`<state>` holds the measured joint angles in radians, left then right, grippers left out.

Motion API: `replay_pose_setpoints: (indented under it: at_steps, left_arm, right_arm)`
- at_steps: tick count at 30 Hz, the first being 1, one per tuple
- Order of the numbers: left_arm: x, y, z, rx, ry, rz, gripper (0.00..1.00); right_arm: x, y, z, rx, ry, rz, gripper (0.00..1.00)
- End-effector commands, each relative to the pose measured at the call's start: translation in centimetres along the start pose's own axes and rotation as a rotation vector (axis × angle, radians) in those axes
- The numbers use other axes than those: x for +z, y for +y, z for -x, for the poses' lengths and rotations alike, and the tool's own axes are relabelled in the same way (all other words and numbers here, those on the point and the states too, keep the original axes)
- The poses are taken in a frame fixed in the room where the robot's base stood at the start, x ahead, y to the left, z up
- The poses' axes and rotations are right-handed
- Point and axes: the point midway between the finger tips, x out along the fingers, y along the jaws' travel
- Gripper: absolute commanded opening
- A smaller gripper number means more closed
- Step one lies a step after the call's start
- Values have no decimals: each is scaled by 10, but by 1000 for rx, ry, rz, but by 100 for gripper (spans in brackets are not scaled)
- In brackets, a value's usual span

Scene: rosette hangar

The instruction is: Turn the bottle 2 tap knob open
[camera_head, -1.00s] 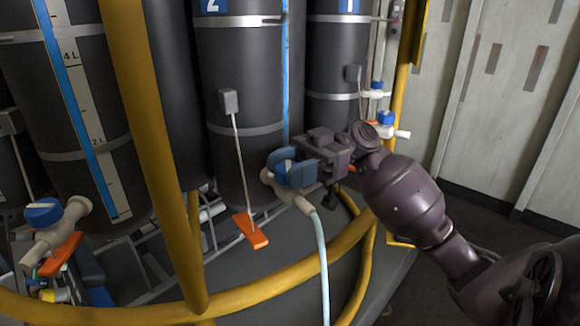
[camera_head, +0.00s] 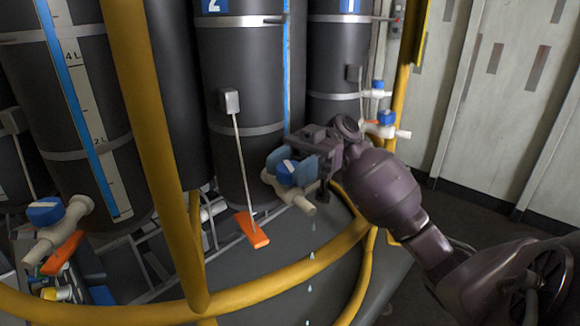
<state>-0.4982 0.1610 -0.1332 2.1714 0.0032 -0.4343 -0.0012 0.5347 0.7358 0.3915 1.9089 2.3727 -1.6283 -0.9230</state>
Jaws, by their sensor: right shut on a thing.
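Bottle 2 (camera_head: 230,60) is a dark upright cylinder with silver bands and a blue label marked 2. Its cream tap (camera_head: 302,203) sticks out low on the right, with a blue knob (camera_head: 285,173) on top. My right gripper (camera_head: 290,169) comes in from the right and is shut on the knob, with its blue-grey fingers on either side partly hiding it. Separate pale drops (camera_head: 311,256) fall below the tap's spout. My left gripper is not in view.
A yellow rail (camera_head: 270,290) curves in front, joined by a yellow post (camera_head: 155,130) left of bottle 2. An orange tag (camera_head: 251,230) hangs left of the tap. Bottle 1 (camera_head: 335,60) stands behind to the right. Another blue-knobbed tap (camera_head: 45,212) is at left.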

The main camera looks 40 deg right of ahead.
Motion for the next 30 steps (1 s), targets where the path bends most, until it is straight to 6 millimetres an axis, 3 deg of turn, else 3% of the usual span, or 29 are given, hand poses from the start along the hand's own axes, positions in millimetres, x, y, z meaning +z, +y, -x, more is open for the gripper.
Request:
replay_pose_setpoints:
  at_steps: [1, 2, 6, 17, 30]
  left_arm:
    - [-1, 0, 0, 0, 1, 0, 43]
    - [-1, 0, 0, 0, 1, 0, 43]
    - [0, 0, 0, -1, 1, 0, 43]
    - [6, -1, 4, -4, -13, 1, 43]
    - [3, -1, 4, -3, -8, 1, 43]
  right_arm:
    - [-2, 0, 0, 2, 1, 2, 22]
    - [-2, 0, 0, 2, 1, 2, 50]
    - [-1, 0, 0, 2, 1, 1, 72]
    - [0, 0, 5, 2, 0, 0, 72]
    - [-1, 1, 76, 4, 0, -1, 72]
